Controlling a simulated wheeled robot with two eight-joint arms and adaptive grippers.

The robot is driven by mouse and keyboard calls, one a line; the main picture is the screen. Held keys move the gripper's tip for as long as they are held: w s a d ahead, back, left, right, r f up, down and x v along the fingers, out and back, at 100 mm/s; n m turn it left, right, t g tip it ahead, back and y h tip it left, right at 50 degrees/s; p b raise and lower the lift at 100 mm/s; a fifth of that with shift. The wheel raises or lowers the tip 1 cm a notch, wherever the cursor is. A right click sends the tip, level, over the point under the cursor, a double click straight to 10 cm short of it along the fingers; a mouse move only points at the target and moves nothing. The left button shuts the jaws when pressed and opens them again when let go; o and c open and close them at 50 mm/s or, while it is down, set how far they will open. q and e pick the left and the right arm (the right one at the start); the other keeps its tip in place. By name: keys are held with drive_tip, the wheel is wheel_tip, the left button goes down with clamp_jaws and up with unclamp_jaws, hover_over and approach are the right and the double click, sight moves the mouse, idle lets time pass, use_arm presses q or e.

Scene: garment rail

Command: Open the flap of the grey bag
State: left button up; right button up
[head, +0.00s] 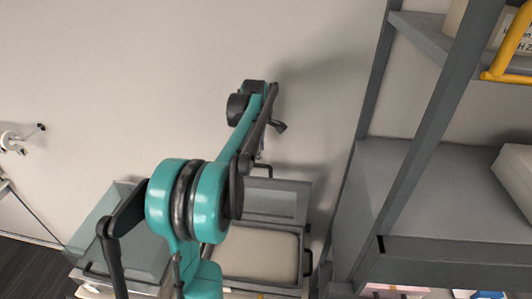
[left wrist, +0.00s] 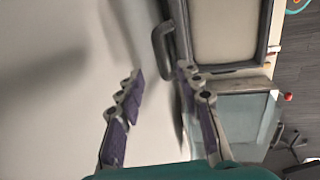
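A grey box-like piece with a beige inset panel (head: 258,252), which may be the grey bag, stands low against the wall in the head view. A grey panel (head: 285,200) rises behind it, with a dark handle (head: 263,167) at its top. In the left wrist view a beige panel in a grey frame (left wrist: 228,30) has a dark handle (left wrist: 160,38) on its edge. My left gripper (left wrist: 160,73) is open and empty, its two purple-padded fingers apart just short of this handle. In the head view my arm largely hides this gripper. My right gripper is out of view.
A grey translucent-looking box (head: 120,232) stands to the left. A dark metal shelf rack (head: 410,160) with white boxes and a yellow handle (head: 505,55) stands close on the right. The pale wall (head: 140,80) is directly behind.

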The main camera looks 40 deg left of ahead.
sight(261, 165)
use_arm(q)
drive_tip(key=x, duration=0.7)
drive_tip(key=shift+p, duration=0.4)
drive_tip(key=shift+d, duration=0.1)
clamp_jaws()
